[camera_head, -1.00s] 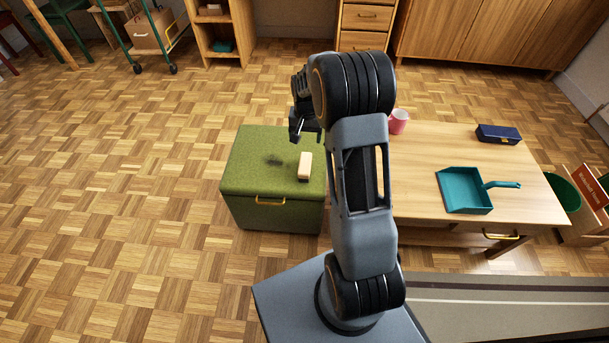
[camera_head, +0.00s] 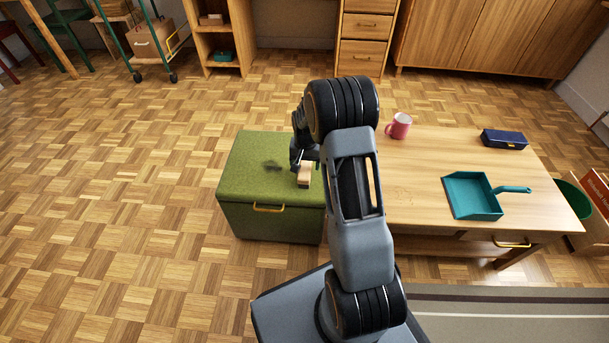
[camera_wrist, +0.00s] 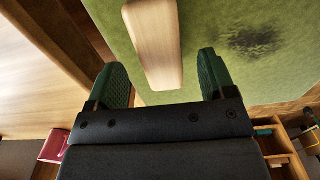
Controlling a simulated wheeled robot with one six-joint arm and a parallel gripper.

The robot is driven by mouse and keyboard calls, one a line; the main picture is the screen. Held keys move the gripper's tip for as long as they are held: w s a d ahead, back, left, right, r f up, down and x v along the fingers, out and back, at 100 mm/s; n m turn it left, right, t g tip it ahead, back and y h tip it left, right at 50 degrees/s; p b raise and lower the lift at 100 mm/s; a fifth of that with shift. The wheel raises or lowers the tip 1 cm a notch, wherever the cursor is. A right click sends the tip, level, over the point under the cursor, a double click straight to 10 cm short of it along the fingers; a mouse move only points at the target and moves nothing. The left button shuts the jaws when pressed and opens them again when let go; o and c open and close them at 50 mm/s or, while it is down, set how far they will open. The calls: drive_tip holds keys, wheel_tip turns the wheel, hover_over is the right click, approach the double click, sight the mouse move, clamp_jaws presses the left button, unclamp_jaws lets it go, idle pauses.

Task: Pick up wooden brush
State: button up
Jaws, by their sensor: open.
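The wooden brush (camera_head: 304,174) is a pale block lying on top of the green box (camera_head: 245,180), near its right side in the head view. In the wrist view the brush (camera_wrist: 155,40) lies lengthwise on the green top, its near end reaching between my fingers. My gripper (camera_head: 303,163) is open close over the brush, with a green pad on each side. In the wrist view my gripper (camera_wrist: 165,78) has clear gaps on both sides of the brush. The gripper partly hides the brush's far end in the head view.
A low wooden table (camera_head: 415,165) stands right of the green box. It holds a pink mug (camera_head: 399,126), a teal dustpan (camera_head: 472,196) and a dark blue case (camera_head: 503,139). A dark smudge (camera_head: 272,166) marks the box top. Floor left of the box is clear.

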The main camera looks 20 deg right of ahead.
sight(305, 167)
wheel_tip(305, 167, down, 3)
drive_tip(key=shift+b, duration=0.45)
drive_tip(key=shift+r, duration=0.1)
drive_tip(key=c, duration=1.1)
